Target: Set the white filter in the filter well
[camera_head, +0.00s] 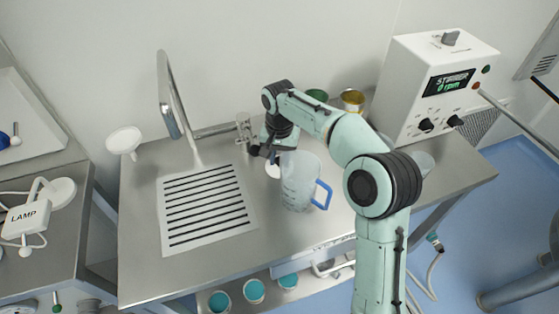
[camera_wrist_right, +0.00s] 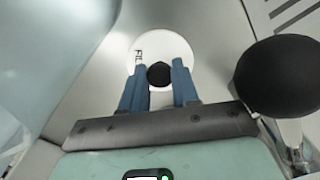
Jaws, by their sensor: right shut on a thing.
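In the head view my right gripper (camera_head: 265,152) is low over the steel bench, behind a clear beaker with a blue handle (camera_head: 297,182). A small white part of the filter (camera_head: 273,170) shows beside the beaker. I cannot make out the filter well. My left gripper is not in view.
A slotted drain plate (camera_head: 207,207) lies left of the gripper, under a tall metal tap (camera_head: 170,95). A white stirrer box (camera_head: 435,90) stands at the right, with green and yellow cups (camera_head: 352,98) behind my arm. A white disc-topped thing (camera_head: 125,139) is at the left.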

